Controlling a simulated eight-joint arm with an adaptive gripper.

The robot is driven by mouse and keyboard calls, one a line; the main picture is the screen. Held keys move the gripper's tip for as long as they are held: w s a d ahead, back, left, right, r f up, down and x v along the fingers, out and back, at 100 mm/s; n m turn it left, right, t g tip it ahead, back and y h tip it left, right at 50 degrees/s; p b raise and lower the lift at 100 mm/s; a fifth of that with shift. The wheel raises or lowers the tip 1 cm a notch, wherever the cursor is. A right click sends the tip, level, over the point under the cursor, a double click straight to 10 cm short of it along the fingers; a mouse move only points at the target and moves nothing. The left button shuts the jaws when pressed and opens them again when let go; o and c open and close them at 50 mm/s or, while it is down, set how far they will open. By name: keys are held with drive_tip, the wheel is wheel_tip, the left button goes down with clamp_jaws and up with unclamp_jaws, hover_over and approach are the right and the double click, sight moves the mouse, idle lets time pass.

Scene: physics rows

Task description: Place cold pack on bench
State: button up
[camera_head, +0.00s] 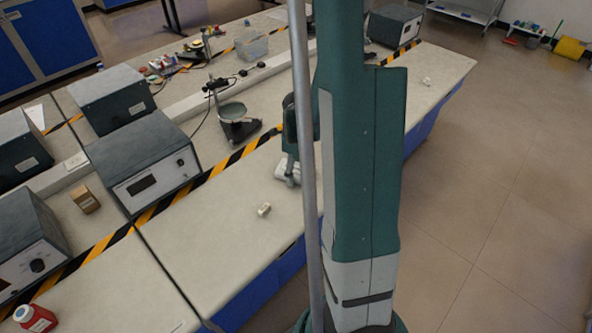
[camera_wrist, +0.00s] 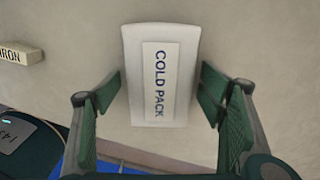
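The cold pack (camera_wrist: 160,28) is a white slab labelled "COLD PACK". In the wrist view it lies against the pale bench top (camera_wrist: 255,45), between the two green fingers of my gripper (camera_wrist: 160,90). The fingers are spread on either side of it, with a small gap at the left. Contact at the right edge is hard to tell. In the head view, a white piece of the pack (camera_head: 287,178) shows on the bench (camera_head: 215,250), under my gripper (camera_head: 290,150), which my arm partly hides.
A small off-white block (camera_head: 264,210) with lettering lies beside the pack. Striped tape (camera_head: 200,180) runs along the bench, with grey instruments (camera_head: 145,170) and a stand (camera_head: 238,125) behind it. Bare bench lies between block and tape.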

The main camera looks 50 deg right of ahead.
sight(296, 169)
drive_tip(key=shift+r, duration=0.15)
wheel_tip(296, 169, up, 12)
drive_tip(key=p, duration=0.2)
idle(0.8)
idle(0.6)
drive_tip(key=a+r+n+t+h, duration=0.1)
drive_tip(key=a+r+n+t, duration=0.1)
drive_tip(key=a+r+n, duration=0.6)
drive_tip(key=a+r+n+t, duration=0.1)
drive_tip(key=a+r+n, duration=0.5)
drive_tip(key=a, duration=0.5)
drive_tip(key=s+a+r+n+t, duration=0.2)
drive_tip(key=s+a+n, duration=0.2)
drive_tip(key=a+n, duration=0.4)
drive_tip(key=s+a+r+n+t+y, duration=0.1)
drive_tip(key=s+a+r+n+t, duration=0.1)
drive_tip(key=a+n, duration=0.6)
drive_tip(key=s+r+n, duration=0.1)
drive_tip(key=s, duration=0.1)
drive_tip(key=shift+s+a+r+n, duration=0.25)
drive_tip(key=shift+s+r+n, duration=0.05)
drive_tip(key=shift+s, duration=0.05)
